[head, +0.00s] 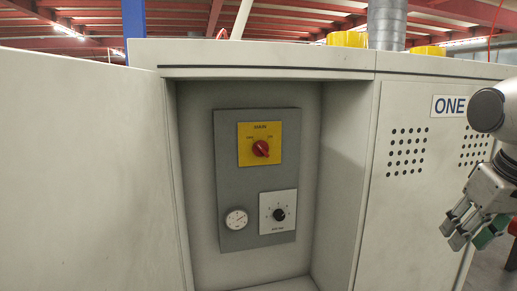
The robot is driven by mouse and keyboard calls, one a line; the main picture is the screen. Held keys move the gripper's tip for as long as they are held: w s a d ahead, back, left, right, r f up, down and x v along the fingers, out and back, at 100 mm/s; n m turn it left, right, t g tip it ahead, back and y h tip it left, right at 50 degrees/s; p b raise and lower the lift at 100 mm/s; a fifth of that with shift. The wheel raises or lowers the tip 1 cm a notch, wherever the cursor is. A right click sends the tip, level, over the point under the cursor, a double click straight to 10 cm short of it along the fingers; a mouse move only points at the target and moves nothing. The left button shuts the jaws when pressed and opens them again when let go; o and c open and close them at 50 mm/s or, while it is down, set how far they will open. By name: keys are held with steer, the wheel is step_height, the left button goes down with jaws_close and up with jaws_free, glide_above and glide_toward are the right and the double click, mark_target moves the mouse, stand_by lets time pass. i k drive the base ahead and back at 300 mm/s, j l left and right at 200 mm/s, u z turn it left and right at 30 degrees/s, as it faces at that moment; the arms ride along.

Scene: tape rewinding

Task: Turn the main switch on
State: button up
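The main switch (261,148) is a red rotary knob on a yellow plate (245,157). It sits at the top of a grey panel (229,180) inside the open cabinet. The small lettering on the plate is too small to read surely, and the knob appears tilted rather than straight up. My gripper (464,236) is at the right edge, in front of the right cabinet door, well apart from the switch. Its fingers point down and left, and I cannot tell how far apart they are.
Below the switch are a round gauge (237,219) and a black knob (279,215) on a white plate. The open cabinet door (80,180) fills the left. The space before the panel is clear.

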mark_target(260, 148)
steer(key=k, duration=0.95)
steer(key=u, duration=0.45)
steer(key=k+u, duration=0.15)
steer(key=u, duration=0.35)
steer(key=j+u, duration=0.1)
steer(key=u, duration=0.35)
steer(key=i+l, duration=0.15)
steer(key=l, duration=0.15)
steer(key=i+l+u, duration=0.1)
steer(key=l, duration=0.2)
steer(key=i+l+u, duration=0.1)
steer(key=i+l, duration=0.1)
steer(key=l, duration=0.1)
